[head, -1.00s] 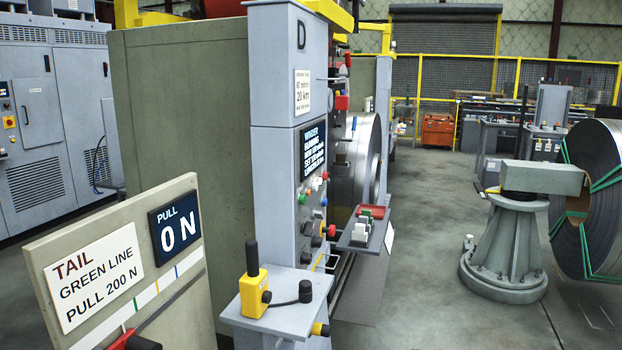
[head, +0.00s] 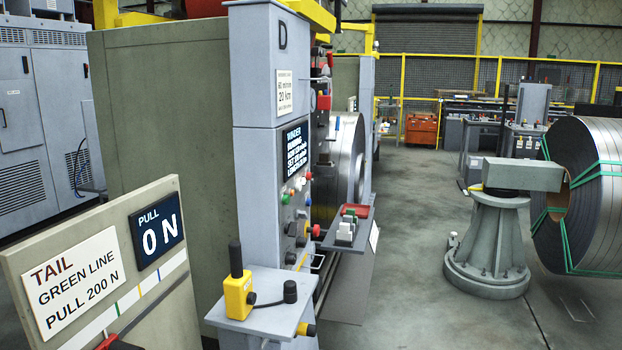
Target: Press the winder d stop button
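The winder D column (head: 262,160) is a tall grey post marked with a D, left of the picture's middle. Its dark screen (head: 296,150) shows white text, too small to read fully. Lower down a red knob (head: 316,231) sticks out to the right. I cannot read which button is labelled stop. Neither of my grippers shows in the head view.
A shelf with a yellow control box (head: 238,296) juts out below the panel. A small tray (head: 349,238) with coloured blocks sits right of it. The TAIL board (head: 28,262) stands at front left. A grey pedestal (head: 487,245) and strapped coil (head: 597,210) stand right. Floor between is clear.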

